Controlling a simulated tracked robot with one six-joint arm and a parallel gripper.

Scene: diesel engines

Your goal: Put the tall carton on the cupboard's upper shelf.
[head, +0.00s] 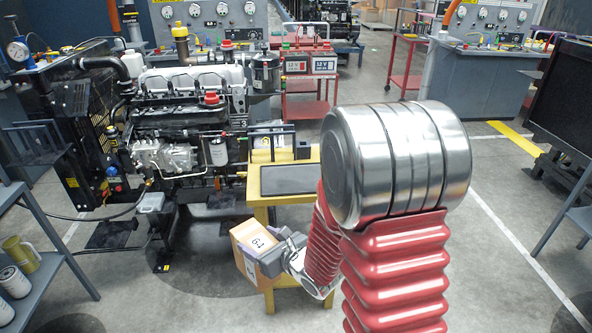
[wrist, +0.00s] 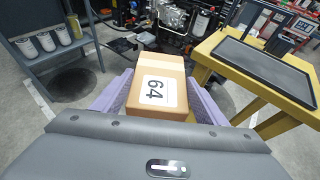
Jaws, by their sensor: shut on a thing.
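A brown cardboard carton (head: 246,260) with a white label reading 64 is between the jaws of my gripper (head: 268,256), left of the yellow table in the head view. In the wrist view the same carton (wrist: 162,75) sits between the two purple-grey fingers, one on each side, with its taped top and labelled face showing. My gripper is shut on it and holds it in the air above the floor. Its underside is hidden. I cannot make out a cupboard in either view.
A yellow table (head: 309,166) with a black tray (head: 289,179) stands beside the carton. A diesel engine (head: 190,110) stands behind it. A grey shelf rack (head: 38,258) with canisters is at the left. Open floor lies between the rack and the table.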

